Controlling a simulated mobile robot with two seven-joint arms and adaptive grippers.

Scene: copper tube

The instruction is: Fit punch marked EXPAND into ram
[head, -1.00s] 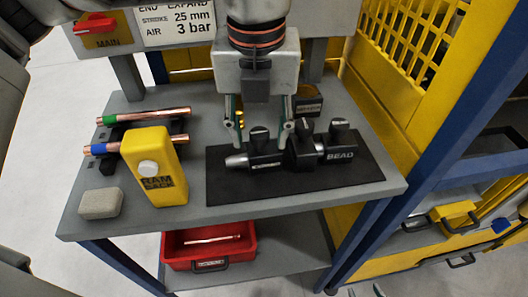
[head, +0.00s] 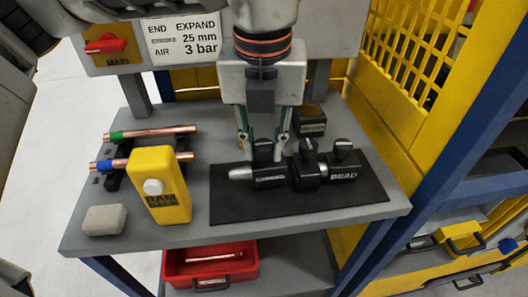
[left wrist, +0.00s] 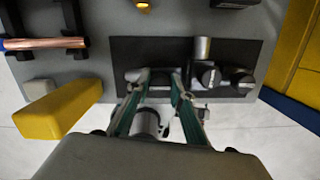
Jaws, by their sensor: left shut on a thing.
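The punch marked EXPAND (head: 269,182) is a black block with a silver nose pointing left and a black knob on top. It is over the left part of the black mat (head: 240,209); I cannot tell whether it still touches the mat. My left gripper (head: 263,157) comes down from above and is shut on the punch at its knob. The ram cannot be made out. My right gripper is not in view.
Two other black punches, the middle one (head: 306,174) and one marked READ or BEAD (head: 343,172), stand close to the right. A yellow block marked RAM BACK (head: 161,187), copper tubes (head: 152,133) and a grey block (head: 104,220) are left. A red bin (head: 206,267) is below.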

